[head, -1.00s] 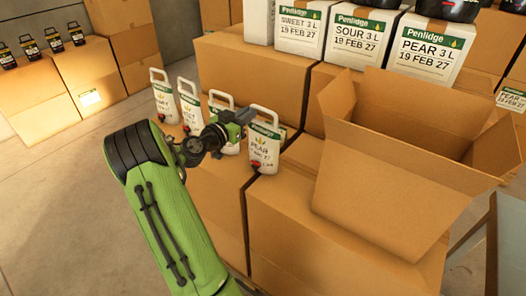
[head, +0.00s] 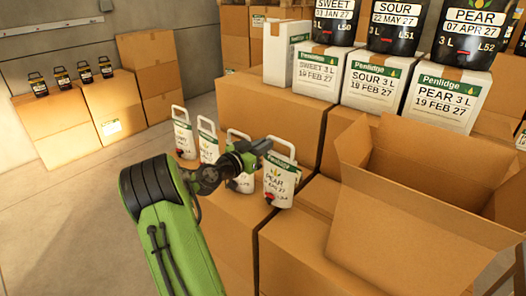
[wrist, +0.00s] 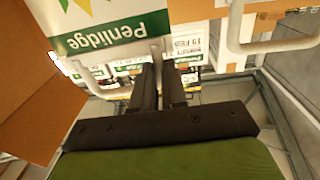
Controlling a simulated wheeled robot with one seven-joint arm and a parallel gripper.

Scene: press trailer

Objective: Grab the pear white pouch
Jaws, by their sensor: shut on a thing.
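The pear white pouch (head: 281,180) is the right-hand one in a row of white pouches, upright, with a white loop handle, a green Penlidge band and a red spout low on its front. It is at the front of the cardboard boxes; I cannot tell whether its base touches the box. My gripper (head: 264,147) is shut on the pouch at its handle, coming from the left. In the wrist view, the fingers (wrist: 160,65) are close together beside the upside-down Penlidge label of the pouch (wrist: 110,25). The grip itself is partly hidden.
Several other white pouches (head: 207,140) stand to the left, one partly behind my gripper. An open cardboard box (head: 390,240) is close on the right. White cartons (head: 447,98) with black containers (head: 472,32) stand behind. Open floor (head: 100,220) lies to the left.

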